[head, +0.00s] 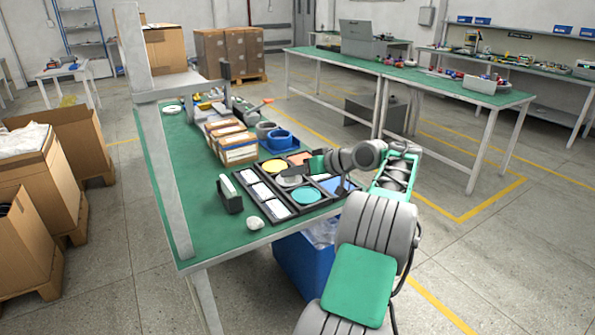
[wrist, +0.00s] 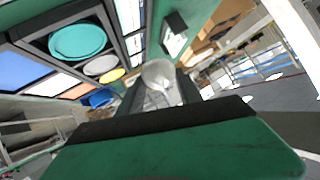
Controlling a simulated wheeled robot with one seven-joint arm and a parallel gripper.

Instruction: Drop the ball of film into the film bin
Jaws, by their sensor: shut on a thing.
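In the wrist view a crumpled, whitish, see-through lump, which looks like the ball of film (wrist: 158,75), sits between the fingers of my gripper (wrist: 158,95). My gripper is shut on it. In the head view my gripper (head: 272,172) reaches left above the parts tray, and I cannot make out the film there. The film bin (head: 300,268) is blue and stands on the floor under the table's front edge. It has clear film in it, and my arm partly hides its right side.
The green table (head: 183,185) holds a black tray with a teal dish (head: 306,195) and a yellow dish, cardboard boxes and a blue tub (head: 280,140). A small white lump (head: 254,223) and a black-and-white block (head: 229,194) lie near the front. Upright posts stand at left.

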